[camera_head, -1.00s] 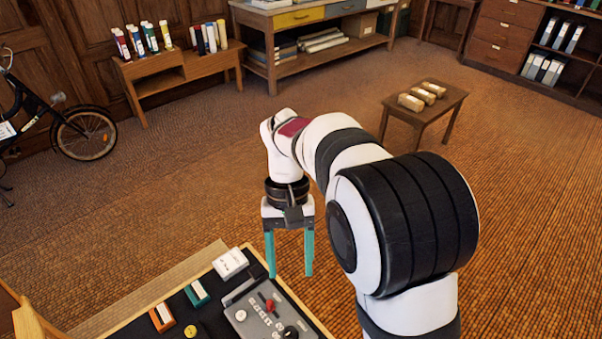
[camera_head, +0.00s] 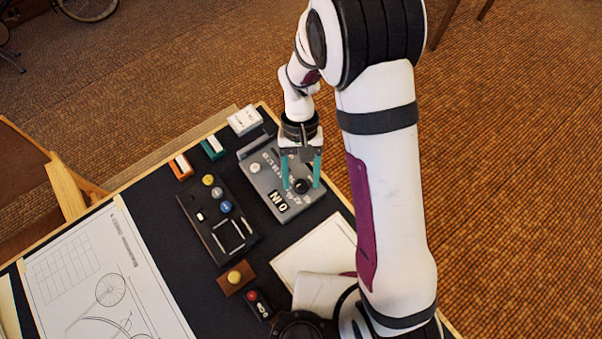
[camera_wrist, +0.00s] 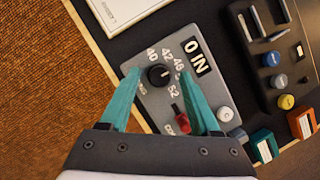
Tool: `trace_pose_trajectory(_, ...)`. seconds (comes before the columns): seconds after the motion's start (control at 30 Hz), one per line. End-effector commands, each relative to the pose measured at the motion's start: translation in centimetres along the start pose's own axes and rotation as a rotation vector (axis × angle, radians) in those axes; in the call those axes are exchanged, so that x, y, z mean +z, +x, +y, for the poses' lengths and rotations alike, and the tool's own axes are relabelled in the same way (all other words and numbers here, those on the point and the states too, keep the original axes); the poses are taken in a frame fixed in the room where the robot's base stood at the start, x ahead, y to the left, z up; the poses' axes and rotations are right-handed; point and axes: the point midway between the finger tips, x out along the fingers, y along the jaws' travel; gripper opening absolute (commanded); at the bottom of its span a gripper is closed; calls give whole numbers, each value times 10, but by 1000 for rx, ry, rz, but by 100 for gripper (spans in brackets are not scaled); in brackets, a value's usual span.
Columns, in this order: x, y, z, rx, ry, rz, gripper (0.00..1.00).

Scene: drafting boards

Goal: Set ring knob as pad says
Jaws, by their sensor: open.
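A grey control panel (camera_head: 270,172) lies on the dark drafting board. A round black knob (camera_head: 303,186) sits near its right end. In the wrist view the knob (camera_wrist: 158,75) has a small light mark on its right side, and printed numbers such as 40, 42 and 52 stand around it. A black-and-white plate reading "0 IN" (camera_wrist: 195,57) is beside the numbers. A small white pad (camera_head: 244,120) with unreadable writing stands at the board's far edge. My gripper (camera_head: 302,187) is open, its teal fingers above the panel around the knob; contact cannot be told.
A red slider (camera_wrist: 180,118) and a white button (camera_wrist: 225,113) are on the same panel. A dark box (camera_head: 217,219) with coloured buttons lies left of it. A yellow button (camera_head: 234,277) on a wooden block, a white sheet (camera_head: 312,255) and a drawing (camera_head: 95,275) are nearer.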

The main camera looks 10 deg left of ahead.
Motion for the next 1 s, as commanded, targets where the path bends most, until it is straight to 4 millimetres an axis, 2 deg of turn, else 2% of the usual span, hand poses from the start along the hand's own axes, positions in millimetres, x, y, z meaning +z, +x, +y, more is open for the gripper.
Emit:
trace_pose_trajectory(0.23, 0, 1, 0, 0, 0, 1, 62)
trace_pose_trajectory(0.5, 0, 0, 0, 0, -1, 1, 13)
trace_pose_trajectory(0.57, 0, 0, 0, 0, -1, 1, 2)
trace_pose_trajectory(0.6, 0, 0, 0, 0, -1, 1, 0)
trace_pose_trajectory(1.0, 0, 0, 0, -21, 47, 1, 0)
